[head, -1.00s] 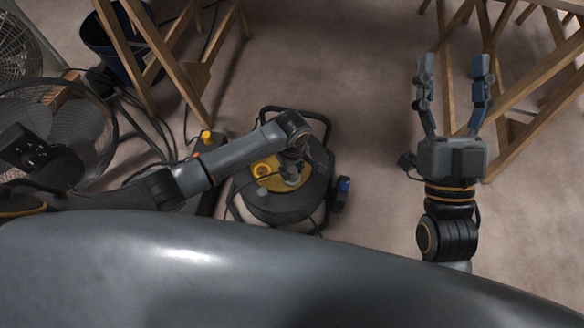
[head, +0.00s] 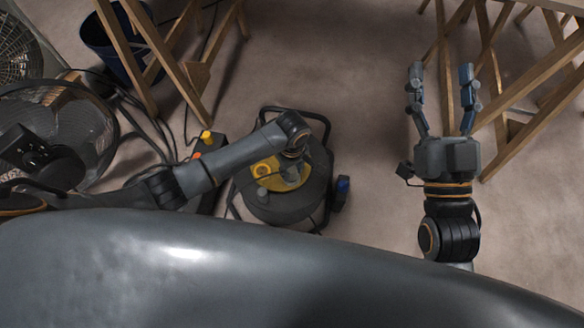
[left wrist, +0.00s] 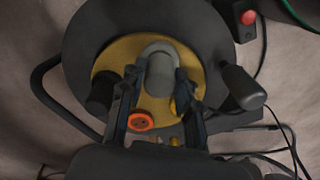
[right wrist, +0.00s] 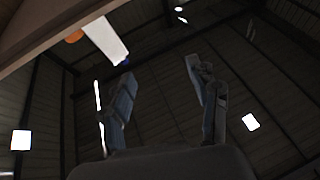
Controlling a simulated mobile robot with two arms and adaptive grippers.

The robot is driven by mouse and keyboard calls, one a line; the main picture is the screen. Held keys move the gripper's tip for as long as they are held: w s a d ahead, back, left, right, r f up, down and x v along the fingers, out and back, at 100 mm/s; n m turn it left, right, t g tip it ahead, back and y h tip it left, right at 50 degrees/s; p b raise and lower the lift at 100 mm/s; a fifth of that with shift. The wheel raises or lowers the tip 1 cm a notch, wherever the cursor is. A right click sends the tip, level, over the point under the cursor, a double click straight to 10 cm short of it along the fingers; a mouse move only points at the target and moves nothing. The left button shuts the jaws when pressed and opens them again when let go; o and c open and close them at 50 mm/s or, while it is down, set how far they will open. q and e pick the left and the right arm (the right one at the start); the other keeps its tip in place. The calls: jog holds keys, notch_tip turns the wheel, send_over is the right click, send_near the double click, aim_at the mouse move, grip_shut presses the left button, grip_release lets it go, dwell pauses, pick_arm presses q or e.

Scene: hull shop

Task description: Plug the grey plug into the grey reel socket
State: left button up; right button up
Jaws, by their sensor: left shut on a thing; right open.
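The cable reel (head: 275,210) stands on the floor, black with a yellow face, just beyond my grey body. In the left wrist view its yellow face (left wrist: 108,62) carries an orange round socket (left wrist: 142,121) and a dark round part (left wrist: 103,92). My left gripper (left wrist: 159,77) is over this face, shut on a grey rounded piece (left wrist: 160,58), which looks like the grey plug. I cannot tell whether it is seated; the grey socket is not distinguishable beneath it. In the head view my left wrist partly covers the gripper. My right gripper (head: 441,78) is open and empty, right of the reel.
A dark box with yellow and red buttons (head: 207,138) stands left of the reel, with cables nearby. Fans (head: 70,125) and a blue bucket (head: 108,45) are further left. Wooden trestles (head: 530,95) stand at the back.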

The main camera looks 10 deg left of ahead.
jog(key=shift+w+f+g+h, duration=0.2)
jog(key=shift+f+g+h, duration=0.1)
jog(key=shift+f, duration=0.3)
jog(key=shift+f, duration=0.1)
dwell(0.5)
pick_arm(q)
jog(key=shift+p, duration=0.45)
pick_arm(e)
jog(key=shift+w+d+f+g+h, duration=0.1)
jog(key=shift+w+f+g+h, duration=0.05)
jog(key=shift+f+g, duration=0.45)
jog(key=shift+w+f+g+h, duration=0.15)
jog(key=shift+f+g, duration=0.25)
jog(key=shift+f, duration=0.35)
jog(key=shift+w+f+g, duration=0.15)
jog(key=shift+f+g, duration=0.25)
jog(key=shift+f, duration=0.15)
jog(key=shift+f, duration=0.1)
